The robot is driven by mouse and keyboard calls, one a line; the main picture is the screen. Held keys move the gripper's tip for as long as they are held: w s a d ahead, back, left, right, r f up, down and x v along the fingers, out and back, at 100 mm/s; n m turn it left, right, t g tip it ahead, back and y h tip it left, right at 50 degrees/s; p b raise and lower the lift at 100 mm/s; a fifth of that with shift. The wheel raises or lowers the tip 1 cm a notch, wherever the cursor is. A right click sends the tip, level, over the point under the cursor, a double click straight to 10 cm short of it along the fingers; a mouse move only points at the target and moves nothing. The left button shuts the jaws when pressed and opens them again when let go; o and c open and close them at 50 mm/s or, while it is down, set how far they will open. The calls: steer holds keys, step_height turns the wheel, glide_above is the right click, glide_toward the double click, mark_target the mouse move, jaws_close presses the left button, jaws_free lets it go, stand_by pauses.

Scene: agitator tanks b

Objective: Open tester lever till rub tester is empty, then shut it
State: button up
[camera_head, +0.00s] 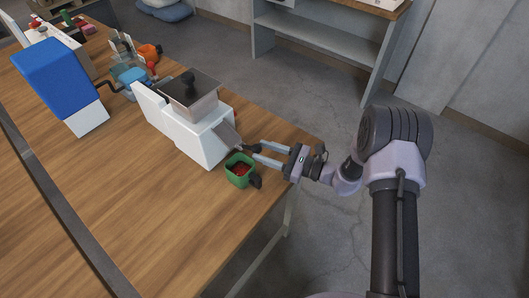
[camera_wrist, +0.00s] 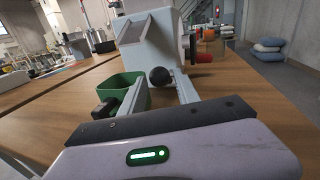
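The tester (camera_head: 200,130) is a white box machine with a grey metal hopper (camera_head: 192,92) on top and a sloping grey chute at its front. A green cup (camera_head: 232,178) with a dark handle and some red contents stands below the chute. The tester's lever ends in a black ball knob (camera_wrist: 160,76). My gripper (camera_head: 257,153) reaches in from the right above the cup. In the wrist view its two fingers (camera_wrist: 160,84) are spread, with the knob between their tips and gaps visible beside it.
A blue and white machine (camera_head: 58,85) stands to the left on the wooden table (camera_head: 130,205). Orange and clear items (camera_head: 150,52) stand behind the tester. The table's right edge runs just beneath my gripper. A shelf unit (camera_head: 320,45) stands at the back wall.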

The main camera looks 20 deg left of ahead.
steer(key=shift+a, duration=0.15)
jaws_close()
stand_by(1.4)
